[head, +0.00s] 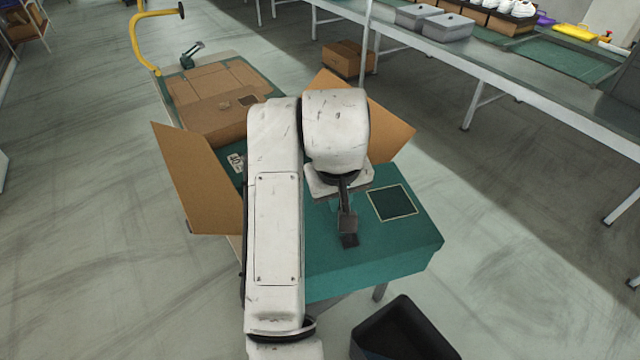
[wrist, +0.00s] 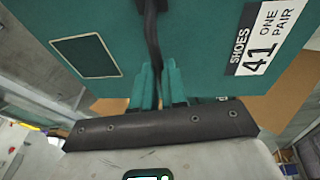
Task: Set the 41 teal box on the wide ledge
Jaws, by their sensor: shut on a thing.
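The 41 teal box (head: 400,243) is large and sits in the middle of the head view, below brown cardboard flaps. Its top has a dark square patch with a pale outline. In the wrist view the teal box (wrist: 190,30) shows its white "SHOES 41 ONE PAIR" label. The gripper also shows in the wrist view (wrist: 158,85). My arm hides the middle of the box. I cannot tell which surface is the wide ledge.
Brown flaps (head: 203,180) stand open on the left and behind the box. A cart (head: 235,68) with a yellow handle carries cardboard at the back left. A long grey bench (head: 490,70) with shoes and grey boxes runs along the right. A black bin (head: 400,330) stands in front.

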